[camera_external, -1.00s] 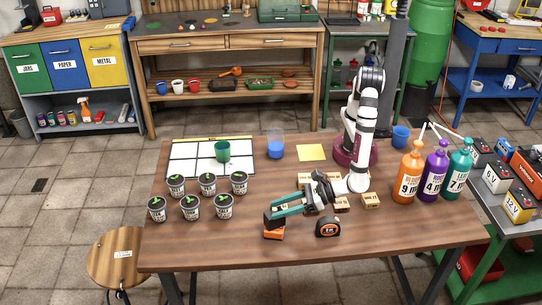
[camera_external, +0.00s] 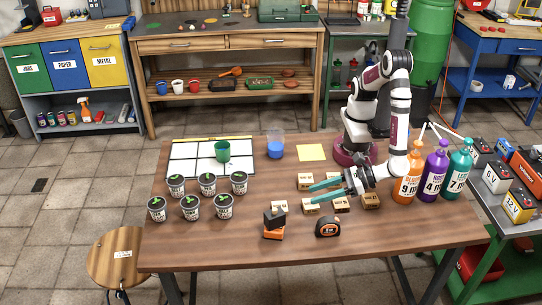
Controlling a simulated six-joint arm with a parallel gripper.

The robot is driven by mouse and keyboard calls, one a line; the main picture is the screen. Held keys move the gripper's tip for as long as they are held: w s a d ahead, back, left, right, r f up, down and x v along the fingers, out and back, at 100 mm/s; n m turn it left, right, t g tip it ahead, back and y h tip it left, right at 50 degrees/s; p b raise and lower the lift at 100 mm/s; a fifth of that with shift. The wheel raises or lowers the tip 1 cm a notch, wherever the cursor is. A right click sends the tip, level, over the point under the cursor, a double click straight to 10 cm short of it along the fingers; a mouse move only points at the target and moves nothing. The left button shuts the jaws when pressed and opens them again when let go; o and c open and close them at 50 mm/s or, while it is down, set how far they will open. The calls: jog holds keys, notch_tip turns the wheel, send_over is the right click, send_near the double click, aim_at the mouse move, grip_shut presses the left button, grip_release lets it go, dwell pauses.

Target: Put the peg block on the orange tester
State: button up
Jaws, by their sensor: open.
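The orange tester (camera_external: 272,233) stands near the front middle of the table, with a dark upper part (camera_external: 272,219). A small pale wooden block (camera_external: 281,206) shows at the tester's upper back edge; whether it rests on the tester or stands behind it cannot be told. Several similar labelled wooden blocks (camera_external: 372,201) lie to the right; their labels are too small to read, so I cannot tell which is the peg block. My gripper (camera_external: 311,195) is open, teal fingers pointing left, above the blocks (camera_external: 341,205) and apart from the tester. No block is seen held.
A tape measure (camera_external: 327,227) sits right of the tester. Several plant cups (camera_external: 207,184), a green cup (camera_external: 222,151) on a white grid mat (camera_external: 189,163) and a blue-filled beaker (camera_external: 275,150) stand left and behind. Bottles (camera_external: 407,179) stand right. The front left tabletop is clear.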

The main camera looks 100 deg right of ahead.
jog(key=w+d+r+m+g+h, duration=0.2)
jog(key=d+m+g, duration=0.1)
jog(key=d+m, duration=0.4)
jog(key=w+d+r+m+g+h, duration=0.2)
jog(key=d+m+h, duration=0.15)
jog(key=d, duration=0.55)
jog(key=w+d+r+m+g+h, duration=0.1)
jog(key=d+r+m+g+h, duration=0.15)
jog(key=d+m, duration=0.4)
jog(key=s+d+r+m+g+y, duration=0.2)
jog(key=s+d+m+g+y, duration=0.3)
jog(key=s+d+m+g, duration=0.5)
jog(key=s+m+t+y, duration=0.1)
jog(key=m+y, duration=0.1)
jog(key=m, duration=0.2)
jog(key=s+m+t+y, duration=0.1)
jog(key=m, duration=0.4)
jog(key=s+a+m+t+y, duration=0.1)
jog(key=m+y, duration=0.1)
jog(key=m, duration=0.2)
jog(key=shift+s+r+m+t+y, duration=0.25)
jog(key=shift+r+m+t+y, duration=0.05)
jog(key=shift+r+m+t, duration=0.1)
